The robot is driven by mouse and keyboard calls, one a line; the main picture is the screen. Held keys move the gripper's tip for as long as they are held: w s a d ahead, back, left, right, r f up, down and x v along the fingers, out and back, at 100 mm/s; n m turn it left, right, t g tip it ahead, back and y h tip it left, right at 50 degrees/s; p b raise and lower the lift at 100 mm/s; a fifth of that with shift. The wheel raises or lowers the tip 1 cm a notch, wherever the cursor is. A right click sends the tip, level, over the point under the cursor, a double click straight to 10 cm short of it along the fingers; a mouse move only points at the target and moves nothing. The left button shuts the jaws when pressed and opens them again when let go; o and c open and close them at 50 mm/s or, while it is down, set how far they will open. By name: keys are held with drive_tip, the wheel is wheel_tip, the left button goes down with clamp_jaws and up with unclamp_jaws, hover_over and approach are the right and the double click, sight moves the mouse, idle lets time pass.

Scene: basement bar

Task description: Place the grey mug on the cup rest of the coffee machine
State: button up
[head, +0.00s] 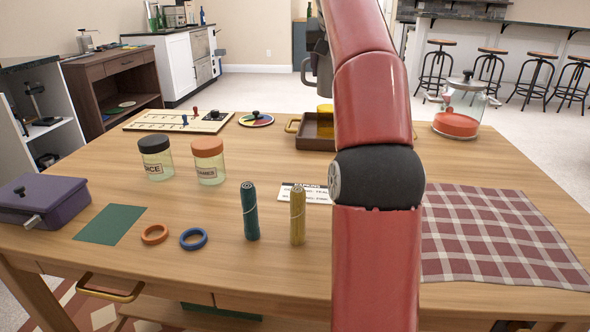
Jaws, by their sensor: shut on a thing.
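My gripper (316,47) is at the top centre, beside my red arm, which hides part of it. It is shut on the grey mug (323,76), held up above the far side of the table. The mug's handle sticks out to the left, and my arm covers its right side. A small silver appliance (175,18) stands on the far white counter at the upper left. It is too small to tell whether it is the coffee machine, and no cup rest can be made out.
The wooden table (140,270) fills the foreground. It bears two labelled jars, two rolls, rings, a purple box (42,203), a brown tray (315,131), a checkered cloth (490,235) and a glass jar (460,110). Open floor lies beyond, with bar stools (490,70) at right.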

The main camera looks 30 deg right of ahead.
drive_tip(key=shift+f+b, duration=5.3)
drive_tip(key=shift+f, duration=4.6)
drive_tip(key=shift+f, duration=0.25)
drive_tip(key=o, duration=1.1)
drive_tip(key=shift+o, duration=0.2)
drive_tip(key=shift+r, duration=0.15)
